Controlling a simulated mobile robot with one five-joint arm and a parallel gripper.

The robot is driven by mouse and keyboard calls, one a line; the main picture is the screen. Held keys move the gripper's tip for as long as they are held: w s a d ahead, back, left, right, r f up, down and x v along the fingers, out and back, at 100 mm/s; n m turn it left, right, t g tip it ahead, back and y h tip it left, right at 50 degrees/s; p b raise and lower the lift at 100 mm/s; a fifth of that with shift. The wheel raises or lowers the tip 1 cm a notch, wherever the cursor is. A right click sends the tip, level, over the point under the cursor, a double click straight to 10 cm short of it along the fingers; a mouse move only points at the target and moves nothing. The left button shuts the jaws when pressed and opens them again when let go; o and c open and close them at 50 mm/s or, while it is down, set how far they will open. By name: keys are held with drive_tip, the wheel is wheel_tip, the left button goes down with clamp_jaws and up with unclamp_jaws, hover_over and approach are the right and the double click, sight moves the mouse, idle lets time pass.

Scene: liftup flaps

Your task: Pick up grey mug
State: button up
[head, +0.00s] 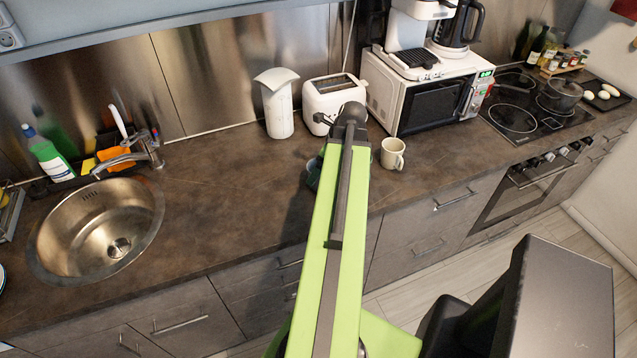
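A pale cream-grey mug (392,153) stands upright on the brown counter, just right of my arm, with its handle facing right. A dark bluish-green object (313,172) shows partly at the left edge of my arm. The arm hides most of it, and I cannot tell what it is. My arm reaches forward over the counter. The dark end of my arm with my gripper (347,118) lies in front of the toaster, left of and beyond the pale mug. I cannot make out its fingers.
A white toaster (333,99), white canister (277,104) and microwave (428,95) with a coffee machine on top stand along the wall. A sink (100,228) is at left and a hob (532,102) at right. Counter (225,185) between sink and arm is clear.

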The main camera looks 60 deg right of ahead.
drive_tip(key=x, duration=0.1)
drive_tip(key=b+x, duration=0.2)
drive_tip(key=shift+s+d+f, duration=0.1)
drive_tip(key=shift+f, duration=0.35)
drive_tip(key=shift+b, duration=0.3)
drive_tip(key=shift+r, duration=0.1)
drive_tip(key=c, duration=1.8)
drive_tip(key=shift+o, duration=0.2)
drive_tip(key=shift+r+p, duration=0.15)
drive_tip(key=shift+p, duration=0.15)
